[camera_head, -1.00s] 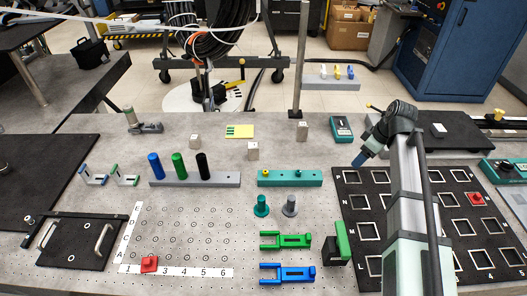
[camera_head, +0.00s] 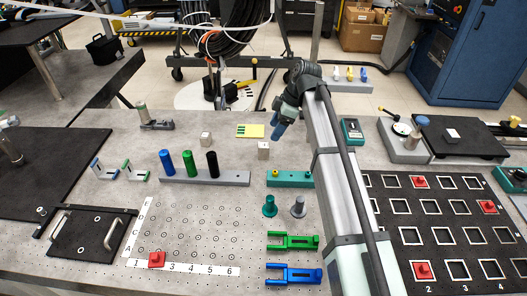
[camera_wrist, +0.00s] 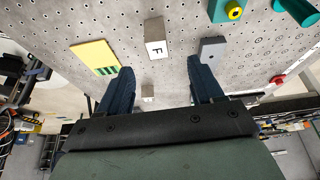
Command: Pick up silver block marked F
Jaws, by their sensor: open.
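The silver block marked F (camera_wrist: 155,48) stands on the grey table, its letter facing the wrist camera. In the head view it is the small silver block (camera_head: 263,150) just in front of the yellow pad, its letter too small to read. My gripper (camera_wrist: 158,66) is open and empty, with its two dark blue fingers spread. In the wrist view the F block shows beyond the fingertips, roughly centred between them. In the head view my gripper (camera_head: 276,132) hangs above and slightly right of that block, apart from it.
The yellow pad (camera_head: 250,131) lies behind the block. A second silver block (camera_head: 206,139) stands to the left. The teal fixture with a yellow plug (camera_head: 290,180) and the grey rail with three pegs (camera_head: 238,178) stand in front. The table directly around the F block is clear.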

